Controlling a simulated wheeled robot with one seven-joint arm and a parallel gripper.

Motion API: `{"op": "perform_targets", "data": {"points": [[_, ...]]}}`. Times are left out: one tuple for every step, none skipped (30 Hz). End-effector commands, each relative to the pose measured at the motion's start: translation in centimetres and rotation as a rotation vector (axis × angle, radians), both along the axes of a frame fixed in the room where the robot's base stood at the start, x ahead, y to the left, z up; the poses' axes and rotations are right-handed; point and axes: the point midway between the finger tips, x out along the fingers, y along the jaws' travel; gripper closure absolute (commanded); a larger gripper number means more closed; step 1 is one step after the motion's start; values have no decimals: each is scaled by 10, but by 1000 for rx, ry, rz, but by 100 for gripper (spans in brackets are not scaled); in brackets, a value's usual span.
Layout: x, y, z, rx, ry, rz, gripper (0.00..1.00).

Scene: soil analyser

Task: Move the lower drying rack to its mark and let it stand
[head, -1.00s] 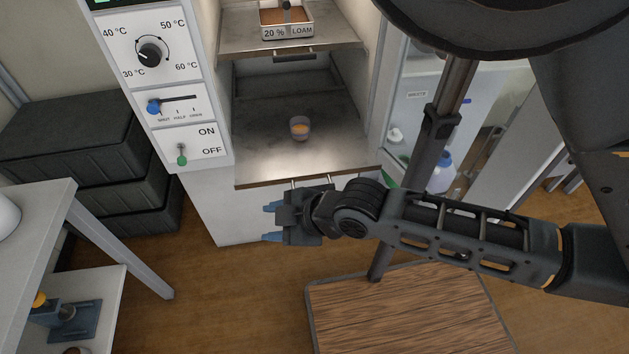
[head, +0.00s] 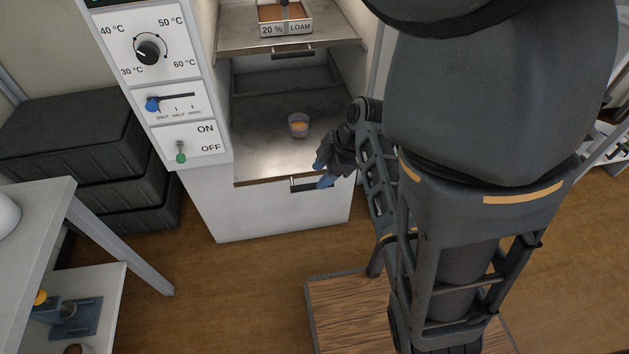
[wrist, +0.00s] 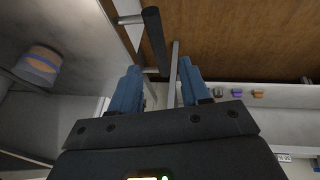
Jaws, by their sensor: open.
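The lower drying rack (head: 262,158) is a grey metal shelf with a brown front edge, inside the white oven cabinet. A dark bar handle (head: 303,187) sticks out from its front; in the wrist view the handle (wrist: 154,38) lies just ahead of the blue fingertips, in line with the gap between them. A small cup with orange contents (head: 298,125) stands on the rack and shows in the wrist view (wrist: 38,66). My gripper (head: 324,168) is open and empty, by the right end of the handle. I cannot make out a mark.
The upper rack (head: 240,38) carries a tray labelled 20 % LOAM (head: 286,28). The control panel (head: 160,85) is on the left, with dark crates (head: 70,130) beyond. A white table (head: 45,215) stands at the left, a wooden platform (head: 345,310) below.

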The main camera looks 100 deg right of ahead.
Motion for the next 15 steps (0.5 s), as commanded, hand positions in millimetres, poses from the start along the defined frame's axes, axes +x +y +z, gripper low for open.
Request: {"op": "perform_targets", "data": {"points": [[3, -2, -8, 2, 0, -1, 54], [5, -2, -12, 2, 0, -1, 54], [8, -3, -18, 2, 0, -1, 54], [9, -4, -22, 2, 0, -1, 54], [11, -5, -25, 2, 0, -1, 54], [13, -6, -30, 1, -1, -3, 54], [14, -6, -33, 1, -1, -3, 54], [15, -7, -36, 1, 1, -2, 54], [16, -7, -39, 1, 1, -2, 54], [17, -8, -41, 0, 1, -1, 54], [18, -8, -42, 0, 1, -1, 54], [19, -9, -44, -1, 2, -1, 54], [19, -9, -44, -1, 2, -1, 54], [19, -9, -45, -1, 2, -1, 54], [19, -9, -46, -1, 2, -1, 54]]}}
